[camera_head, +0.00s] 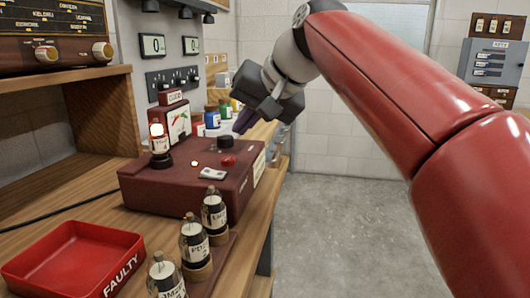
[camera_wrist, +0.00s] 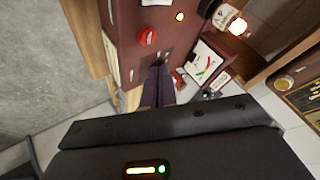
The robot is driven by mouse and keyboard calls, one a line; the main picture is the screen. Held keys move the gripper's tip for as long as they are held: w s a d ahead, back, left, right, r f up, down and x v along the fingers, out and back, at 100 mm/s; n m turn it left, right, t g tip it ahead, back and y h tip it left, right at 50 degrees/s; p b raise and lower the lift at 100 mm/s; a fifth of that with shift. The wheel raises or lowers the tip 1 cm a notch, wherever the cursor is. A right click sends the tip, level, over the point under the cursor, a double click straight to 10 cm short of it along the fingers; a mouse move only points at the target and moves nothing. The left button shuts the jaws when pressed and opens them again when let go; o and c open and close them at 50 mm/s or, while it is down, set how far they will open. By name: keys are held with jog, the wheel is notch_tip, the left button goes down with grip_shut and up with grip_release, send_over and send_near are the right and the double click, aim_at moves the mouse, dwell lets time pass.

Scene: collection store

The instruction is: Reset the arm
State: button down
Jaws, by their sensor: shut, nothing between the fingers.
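My red arm reaches in from the right in the head view. My gripper (camera_head: 243,122) is shut and empty, held above the far right part of the dark red tester box (camera_head: 140,187). In the wrist view the shut fingers (camera_wrist: 158,85) show dark against the box (camera_wrist: 125,40). The box carries a red button (camera_head: 228,160), a black round part (camera_head: 226,142) and a meter (camera_head: 179,125). A glowing tube (camera_head: 158,138) stands upright at its left end. Whether the fingers touch anything on the box I cannot tell, but they look apart from it.
Several labelled tubes (camera_head: 214,212) stand upright in front of the box. An empty red tray marked FAULTY (camera_head: 72,260) is at the front left. Coloured jars (camera_head: 212,117) stand farther back on the bench. Grey floor (camera_head: 330,225) right of the bench is clear. A wooden shelf (camera_head: 60,80) is left.

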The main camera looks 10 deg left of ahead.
jog(key=s+d+f+m+h, duration=0.1)
jog(key=s+d+f+h, duration=0.1)
jog(key=s+d+f, duration=0.4)
jog(key=s+d+f+m+h, duration=0.1)
jog(key=s+d+f+h, duration=0.2)
jog(key=s+d+f, duration=0.4)
jog(key=s+d+f+h, duration=0.2)
jog(key=s+d+f, duration=0.4)
jog(key=d+f, duration=0.7)
notch_tip(320, 180, down, 4)
jog(key=shift+s+r+m+t, duration=0.15)
jog(key=shift+s+m+t, duration=0.2)
jog(key=shift+m+t, duration=0.05)
